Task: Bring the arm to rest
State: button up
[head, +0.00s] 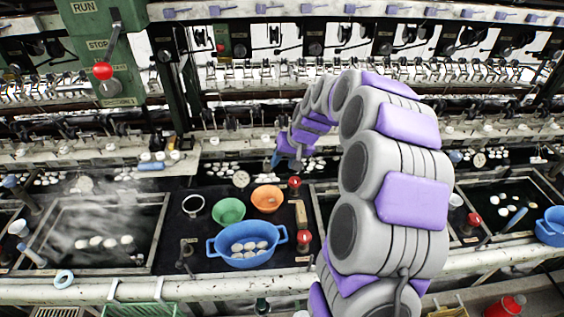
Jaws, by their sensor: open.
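My arm, grey with purple pads, rises from the bottom right of the head view and arches forward and left over the basins. My gripper (277,163) is at its far end, small in the picture, above the back part of the bench. It is open, and I see nothing held in it. The fingers are too small to make out clearly.
Below stand a blue two-handled basin (223,259) with white cocoons, a green bowl (229,209) and an orange bowl (267,199). A steaming basin (152,228) lies left, another basin (466,196) right. Reeling machinery with a red-knobbed lever (103,71) lines the back.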

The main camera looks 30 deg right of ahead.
jog(key=s+a+r+n+g, duration=0.2)
jog(key=s+a+r, duration=0.1)
jog(key=s+a, duration=0.5)
jog(key=s+a+r+n+g, duration=0.1)
jog(key=s+a+r, duration=0.1)
jog(key=s+a, duration=0.6)
jog(key=s+a+n+g+h, duration=0.1)
jog(key=s+g+h, duration=0.1)
jog(key=s, duration=2)
jog(key=shift+s+f+g, duration=0.25)
jog(key=shift+s+g, duration=0.05)
jog(key=shift+g, duration=0.3)
jog(key=shift+d, duration=0.1)
jog(key=shift+c, duration=0.3)
